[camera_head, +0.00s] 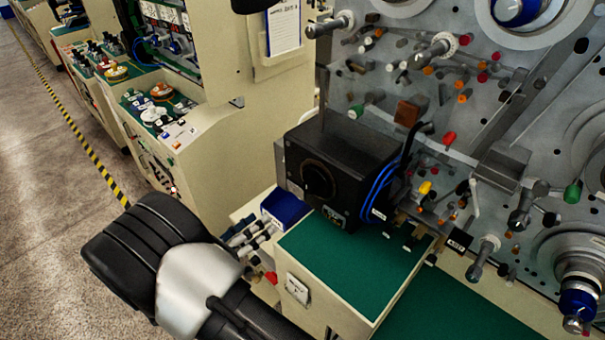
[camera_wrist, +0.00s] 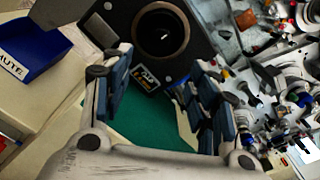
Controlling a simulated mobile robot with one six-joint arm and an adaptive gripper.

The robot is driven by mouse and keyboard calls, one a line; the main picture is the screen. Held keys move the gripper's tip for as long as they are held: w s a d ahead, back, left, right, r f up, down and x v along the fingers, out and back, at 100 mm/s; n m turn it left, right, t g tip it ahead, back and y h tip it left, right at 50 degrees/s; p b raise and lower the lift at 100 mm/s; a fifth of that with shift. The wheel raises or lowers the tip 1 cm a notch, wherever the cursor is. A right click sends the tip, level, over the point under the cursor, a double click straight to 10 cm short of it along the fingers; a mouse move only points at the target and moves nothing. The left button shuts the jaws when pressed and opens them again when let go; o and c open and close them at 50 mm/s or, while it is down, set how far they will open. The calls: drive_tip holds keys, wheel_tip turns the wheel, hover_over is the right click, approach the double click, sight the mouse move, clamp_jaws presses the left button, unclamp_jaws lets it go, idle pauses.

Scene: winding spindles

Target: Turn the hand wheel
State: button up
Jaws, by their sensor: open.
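A black box (camera_head: 352,160) stands on a green-topped bench. A dark round part with a brownish rim, which looks like the hand wheel (camera_head: 318,180), is on its front face. In the wrist view the wheel (camera_wrist: 160,33) is at the top centre, past my fingertips. My gripper (camera_wrist: 157,65) is open, its two blue-padded fingers apart with nothing between them. In the head view my gripper (camera_head: 255,233) is low and left of the box, partly hidden by my arm. The fingers appear apart from the wheel.
A blue bin (camera_head: 286,207) sits left of the box, close to my gripper; the bin (camera_wrist: 30,45) also shows in the wrist view. The green bench top (camera_head: 345,265) is clear in front. A grey machine panel (camera_head: 450,110) with many spindles and pegs rises behind. Blue cables hang beside the box.

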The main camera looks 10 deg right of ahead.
sight(306, 190)
drive_tip(key=x, duration=1.7)
drive_tip(key=shift+d, duration=0.15)
drive_tip(key=shift+c, duration=0.5)
drive_tip(key=c, duration=1)
